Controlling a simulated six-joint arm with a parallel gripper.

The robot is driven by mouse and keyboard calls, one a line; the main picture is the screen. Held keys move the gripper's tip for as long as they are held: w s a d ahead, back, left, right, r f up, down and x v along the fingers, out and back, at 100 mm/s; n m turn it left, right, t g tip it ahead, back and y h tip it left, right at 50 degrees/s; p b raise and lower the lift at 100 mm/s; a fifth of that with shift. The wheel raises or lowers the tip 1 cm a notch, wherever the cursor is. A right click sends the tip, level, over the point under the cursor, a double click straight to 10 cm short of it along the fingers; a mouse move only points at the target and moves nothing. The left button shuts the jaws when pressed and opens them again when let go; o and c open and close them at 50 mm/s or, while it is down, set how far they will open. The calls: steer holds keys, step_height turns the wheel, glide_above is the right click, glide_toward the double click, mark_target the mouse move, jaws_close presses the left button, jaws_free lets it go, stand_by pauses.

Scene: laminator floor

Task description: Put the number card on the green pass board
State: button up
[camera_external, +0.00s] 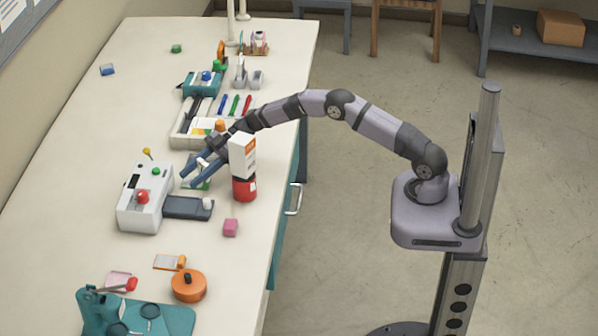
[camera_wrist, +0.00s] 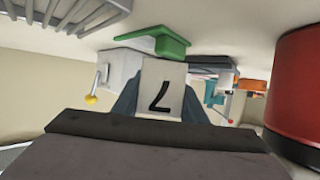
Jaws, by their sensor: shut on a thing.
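The number card (camera_wrist: 161,88) is white with a black figure like a 7. My gripper (camera_wrist: 160,100) is shut on it, its blue fingers at either side of the card in the wrist view. In the external view my gripper (camera_external: 188,178) is low over the bench, beside the white machine; the card cannot be made out clearly there. The green pass board (camera_wrist: 160,40) shows just beyond the card in the wrist view. In the external view a green piece of it (camera_external: 201,184) shows near my fingers, which partly hide it. I cannot tell whether card and board touch.
A red can (camera_external: 244,188) with a white box (camera_external: 243,155) above it stands close right of my gripper. The white machine (camera_external: 146,197) with a dark plate is at left.

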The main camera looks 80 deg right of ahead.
steer(key=shift+f, duration=0.15)
steer(key=o, duration=1.1)
steer(key=shift+r, duration=0.25)
steer(key=b+v, duration=0.1)
steer(key=v, duration=1.1)
steer(key=shift+b, duration=0.4)
